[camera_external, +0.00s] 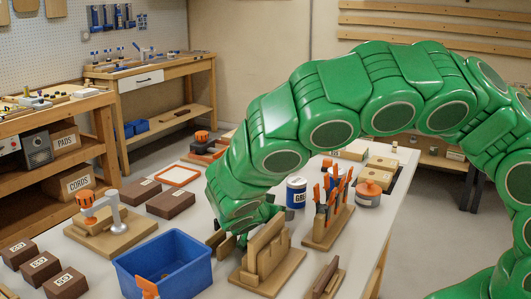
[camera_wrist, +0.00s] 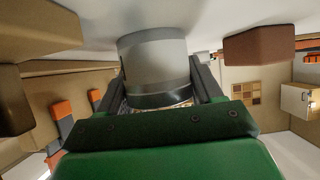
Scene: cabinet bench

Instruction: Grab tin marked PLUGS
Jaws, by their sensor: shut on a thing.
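A grey, round tin (camera_wrist: 153,62) with a dark band at one end is between the fingers of my gripper (camera_wrist: 158,80) in the wrist view. My gripper is shut on it; no PLUGS marking is visible on the side shown. In the external view my gripper (camera_external: 238,238) is low over the bench, between the blue bin and a wooden stand. The tin cannot be made out there. A blue and white tin (camera_external: 296,192) with a partly readable label beginning "GR" stands apart, right of my gripper.
The blue bin (camera_external: 165,262) is left of my gripper. The wooden stand (camera_external: 267,262) is close in front, and an orange-handled tool rack (camera_external: 327,222) is to the right. Dark brown blocks (camera_external: 170,204) and a wooden-based orange-knobbed fixture (camera_external: 110,232) are farther left.

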